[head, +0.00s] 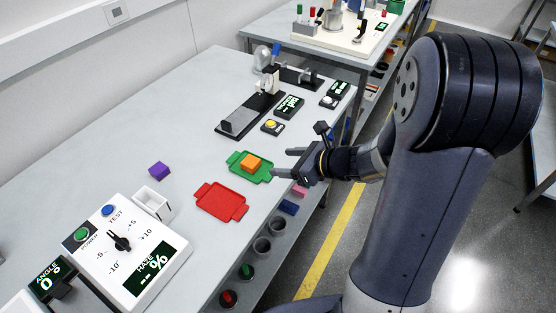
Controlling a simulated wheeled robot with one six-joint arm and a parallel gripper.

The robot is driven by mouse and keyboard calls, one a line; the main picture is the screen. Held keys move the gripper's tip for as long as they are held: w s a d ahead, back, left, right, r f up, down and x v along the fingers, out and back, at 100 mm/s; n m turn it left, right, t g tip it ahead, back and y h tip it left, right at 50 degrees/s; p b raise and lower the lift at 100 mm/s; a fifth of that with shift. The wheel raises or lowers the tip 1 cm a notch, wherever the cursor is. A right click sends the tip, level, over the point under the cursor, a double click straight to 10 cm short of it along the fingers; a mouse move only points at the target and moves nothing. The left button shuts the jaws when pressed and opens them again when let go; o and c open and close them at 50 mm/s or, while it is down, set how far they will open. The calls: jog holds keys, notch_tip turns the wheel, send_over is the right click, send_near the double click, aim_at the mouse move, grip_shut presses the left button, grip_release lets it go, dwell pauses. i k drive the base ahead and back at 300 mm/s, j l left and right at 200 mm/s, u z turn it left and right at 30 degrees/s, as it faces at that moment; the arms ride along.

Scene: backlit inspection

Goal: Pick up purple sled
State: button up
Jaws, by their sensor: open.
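A small purple block (159,170), the only purple thing I see and so likely the purple sled, lies on the grey table, left of the middle. Nothing touches it. My gripper (281,163) is open, with its two fingers pointing left near the table's right edge. It is well to the right of the purple block, beside the green tray. No object shows between the fingers.
An orange block (251,163) sits on the green tray (237,154). A control panel (118,279) stands in front. Free table extends behind the purple block.

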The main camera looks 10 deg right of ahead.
aim_at(159, 171)
jog(key=u, duration=1.25)
